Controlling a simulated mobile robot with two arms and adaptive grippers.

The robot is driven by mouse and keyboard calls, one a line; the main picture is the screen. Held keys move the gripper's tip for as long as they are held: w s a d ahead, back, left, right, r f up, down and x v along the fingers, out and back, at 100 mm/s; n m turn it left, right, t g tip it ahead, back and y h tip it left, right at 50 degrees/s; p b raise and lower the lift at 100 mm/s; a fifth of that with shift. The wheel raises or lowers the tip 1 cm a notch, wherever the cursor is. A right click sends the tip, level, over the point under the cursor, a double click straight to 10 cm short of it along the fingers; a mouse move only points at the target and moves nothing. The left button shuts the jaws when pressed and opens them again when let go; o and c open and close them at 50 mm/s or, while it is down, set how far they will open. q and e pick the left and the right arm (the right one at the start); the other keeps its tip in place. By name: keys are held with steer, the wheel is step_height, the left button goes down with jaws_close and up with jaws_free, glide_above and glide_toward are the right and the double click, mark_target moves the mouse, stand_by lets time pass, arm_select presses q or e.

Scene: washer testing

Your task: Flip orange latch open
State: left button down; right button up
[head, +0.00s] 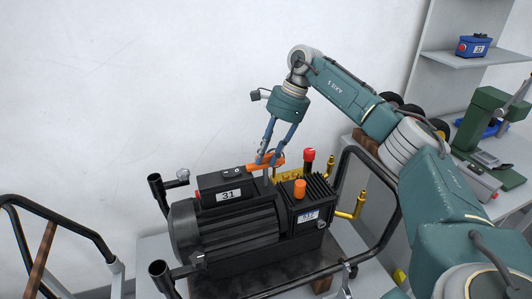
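The orange latch (256,165) is a short bar on top of the black motor-pump unit (239,226), near the middle of the head view. It lies at a slight tilt, its right end a little higher. My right gripper (267,162) reaches down from above with its tips at the latch. The two fingers narrow toward the tips and cover part of the latch. I cannot tell whether they are closed on it or only touch it. My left gripper is out of view.
A black box marked 31 (221,193) sits left of the latch. An orange cap (299,188), a red knob (309,155) and brass pipes (345,213) stand to the right. A black tubular frame (392,213) surrounds the unit. A bench with a green machine (482,124) is at right.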

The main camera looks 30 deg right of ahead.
steer(key=shift+r, duration=0.1)
jaws_close()
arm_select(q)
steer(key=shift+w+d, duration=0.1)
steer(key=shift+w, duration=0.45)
arm_select(e)
steer(key=shift+w+r, duration=0.1)
steer(key=shift+r, duration=0.05)
